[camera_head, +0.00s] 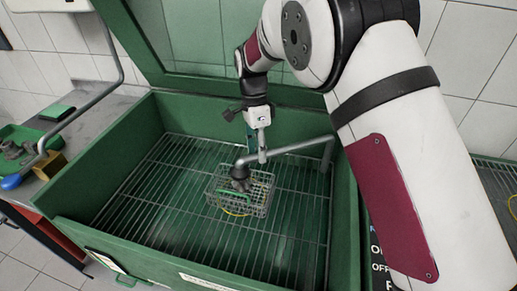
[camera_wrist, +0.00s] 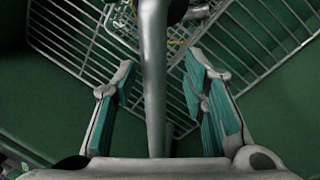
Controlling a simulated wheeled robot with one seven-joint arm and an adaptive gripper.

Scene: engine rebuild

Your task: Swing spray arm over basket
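The grey spray arm (camera_head: 300,146) reaches in from the right side of the green washer tank, and its dark nozzle head (camera_head: 240,173) hangs over the wire basket (camera_head: 262,208). The basket sits on the tank's grate and holds small parts and something yellow. My gripper (camera_head: 262,150) is at the spray arm's pipe, close to the nozzle end. In the wrist view the pipe (camera_wrist: 153,80) runs between the two teal-padded fingers of my gripper (camera_wrist: 160,88). Gaps show on both sides, so the fingers are open around it. The basket (camera_wrist: 90,35) shows beyond, partly hidden.
The green tank (camera_head: 110,165) has raised walls, and its lid stands open behind. The grate (camera_head: 150,205) is clear left of the basket. A bench at the left holds a green tray (camera_head: 22,135), a brass block (camera_head: 50,165) and a blue-handled tool (camera_head: 11,182).

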